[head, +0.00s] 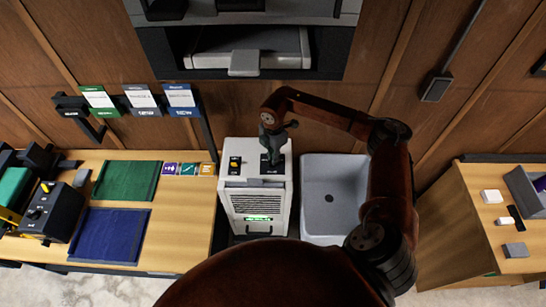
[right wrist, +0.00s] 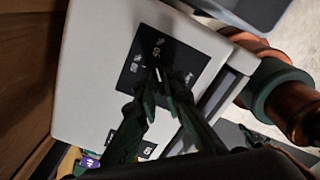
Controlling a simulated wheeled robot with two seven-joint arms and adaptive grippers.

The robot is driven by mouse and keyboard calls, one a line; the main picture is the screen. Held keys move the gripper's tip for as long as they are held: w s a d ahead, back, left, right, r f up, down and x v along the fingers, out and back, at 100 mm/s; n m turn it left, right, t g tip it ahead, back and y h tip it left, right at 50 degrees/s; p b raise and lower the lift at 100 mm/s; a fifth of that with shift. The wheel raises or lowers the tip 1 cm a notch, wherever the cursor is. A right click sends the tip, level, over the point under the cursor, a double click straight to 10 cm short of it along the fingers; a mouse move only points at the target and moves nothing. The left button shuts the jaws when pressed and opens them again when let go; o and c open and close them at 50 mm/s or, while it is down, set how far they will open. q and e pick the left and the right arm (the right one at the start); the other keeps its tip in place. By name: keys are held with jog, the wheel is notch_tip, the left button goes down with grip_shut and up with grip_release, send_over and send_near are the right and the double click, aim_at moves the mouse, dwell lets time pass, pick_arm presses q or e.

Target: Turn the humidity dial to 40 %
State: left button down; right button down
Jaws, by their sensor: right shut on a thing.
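The white dehumidifier (head: 239,204) stands between the wooden bench and a grey basin. In the head view the right gripper (head: 272,142) is over the right part of the top. A yellow switch (head: 235,162) sits left of it. A lit green display (head: 258,218) is on the front. My left gripper is not in view.
A bench with a green mat (head: 128,181) and a blue mat (head: 110,235) is at left. The grey basin (head: 332,190) is close on the right. A wooden table (head: 455,235) with small white blocks is further right. The panelled wall is behind.

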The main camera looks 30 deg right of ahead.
jog(key=shift+w+d+r+m, duration=0.1)
jog(key=shift+m, duration=0.9)
jog(key=c, duration=2)
grip_release()
jog(key=shift+c, duration=0.2)
notch_tip(320, 180, up, 12)
